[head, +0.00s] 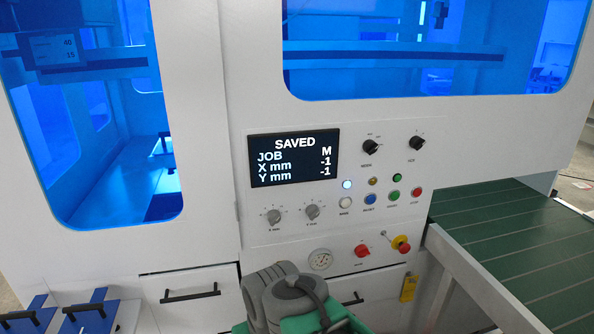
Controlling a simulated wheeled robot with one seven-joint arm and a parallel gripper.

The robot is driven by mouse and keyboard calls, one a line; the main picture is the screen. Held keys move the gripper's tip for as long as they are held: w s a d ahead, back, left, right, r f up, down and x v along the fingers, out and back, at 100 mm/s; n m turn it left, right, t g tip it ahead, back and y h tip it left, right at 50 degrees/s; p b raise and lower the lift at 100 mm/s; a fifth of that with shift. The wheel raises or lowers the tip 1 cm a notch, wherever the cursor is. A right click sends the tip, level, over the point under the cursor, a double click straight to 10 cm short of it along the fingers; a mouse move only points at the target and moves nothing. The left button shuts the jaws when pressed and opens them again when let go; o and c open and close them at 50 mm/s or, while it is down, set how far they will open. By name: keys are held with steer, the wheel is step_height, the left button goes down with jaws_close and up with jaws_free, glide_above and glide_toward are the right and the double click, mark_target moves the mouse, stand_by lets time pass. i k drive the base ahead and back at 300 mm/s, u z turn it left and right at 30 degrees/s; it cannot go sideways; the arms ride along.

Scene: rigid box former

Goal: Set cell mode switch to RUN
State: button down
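The control panel (350,190) is on the white front of the cell. A black rotary knob (371,147) sits right of the display, and the small label under it appears to read MODE. Its position marks are too small to read, so I cannot tell which setting it points to. A second black knob (416,143) is to its right, its label hard to read. The display (294,158) shows SAVED, JOB M, X mm -1 and Y mm -1. My grey arm shows at the bottom centre, below the panel. My gripper is not visible.
Two grey dials (273,216) and several coloured buttons (370,199) are below the display. A green conveyor (510,240) juts out at right. Blue trays (88,317) are at lower left.

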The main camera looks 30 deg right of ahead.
mark_target(370, 147)
steer(key=z, duration=1.25)
